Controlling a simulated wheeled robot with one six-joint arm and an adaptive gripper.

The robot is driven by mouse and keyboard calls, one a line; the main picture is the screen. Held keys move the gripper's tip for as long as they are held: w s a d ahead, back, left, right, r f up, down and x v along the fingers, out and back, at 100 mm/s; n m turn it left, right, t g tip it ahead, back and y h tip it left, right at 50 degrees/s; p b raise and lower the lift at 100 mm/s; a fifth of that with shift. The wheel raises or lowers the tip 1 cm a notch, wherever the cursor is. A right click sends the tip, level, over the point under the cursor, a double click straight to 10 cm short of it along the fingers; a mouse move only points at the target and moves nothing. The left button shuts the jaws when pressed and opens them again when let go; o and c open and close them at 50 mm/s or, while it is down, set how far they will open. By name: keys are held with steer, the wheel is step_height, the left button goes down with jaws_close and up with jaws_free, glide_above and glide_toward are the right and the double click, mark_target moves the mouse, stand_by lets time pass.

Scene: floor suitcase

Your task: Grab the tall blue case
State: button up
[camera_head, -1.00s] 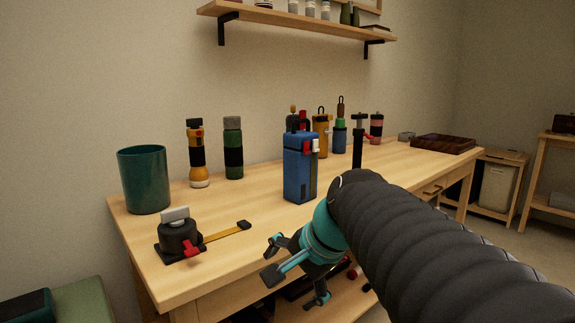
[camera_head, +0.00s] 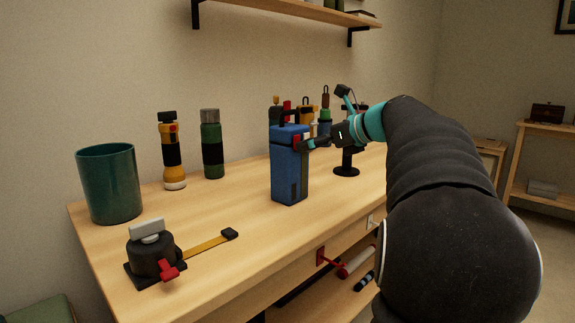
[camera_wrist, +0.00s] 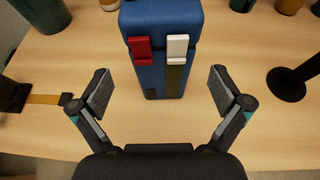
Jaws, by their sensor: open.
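The tall blue case (camera_head: 287,172) stands upright on the wooden workbench, with a dark handle on top. In the wrist view the blue case (camera_wrist: 163,78) shows a red latch (camera_wrist: 141,50) and a white latch (camera_wrist: 177,48) on its near face. My gripper (camera_head: 322,125) is at the case's right side in the head view, near its upper part. In the wrist view my gripper (camera_wrist: 160,92) is open, with one finger to each side of the case's near face. The fingers look short of the case, with no contact showing.
A teal cup (camera_head: 109,184), a yellow flashlight (camera_head: 172,152) and a green flask (camera_head: 212,145) stand left of the case. A black clamp-like device (camera_head: 152,256) with a yellow strap lies in front. Several bottles stand behind the case. A black stand (camera_head: 347,166) is to the right.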

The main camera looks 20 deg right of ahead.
mark_target(289, 149)
steer(key=x, duration=0.9)
steer(key=shift+d+r, duration=0.15)
steer(key=c, duration=1.4)
steer(key=shift+o, duration=0.2)
